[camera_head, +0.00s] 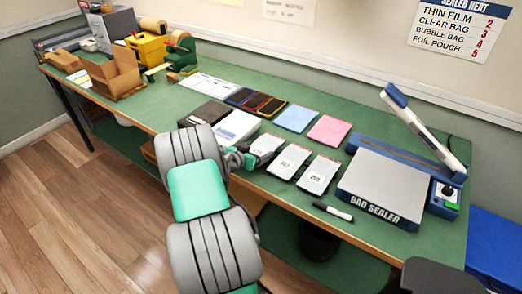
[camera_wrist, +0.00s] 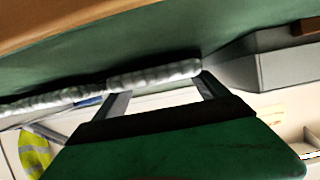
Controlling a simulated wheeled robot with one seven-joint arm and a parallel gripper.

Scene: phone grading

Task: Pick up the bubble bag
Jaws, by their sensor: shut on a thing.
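Three pale bags with red top edges lie in a row on the green bench. The leftmost, the bubble bag (camera_head: 267,145), is partly hidden by my gripper (camera_head: 241,158) at its near left edge. In the wrist view, my gripper (camera_wrist: 163,88) has its fingers at the bumpy whitish edge of the bubble bag (camera_wrist: 155,76) and is shut on it. The bag still lies at about bench height; any gap beneath is hard to tell. The middle bag (camera_head: 289,161) and right bag (camera_head: 318,174) lie beside it with printed labels.
The bag sealer (camera_head: 385,187) stands at the right with its arm raised. A marker (camera_head: 333,211) lies before the bags. Blue (camera_head: 296,118) and pink (camera_head: 329,130) sheets lie behind.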

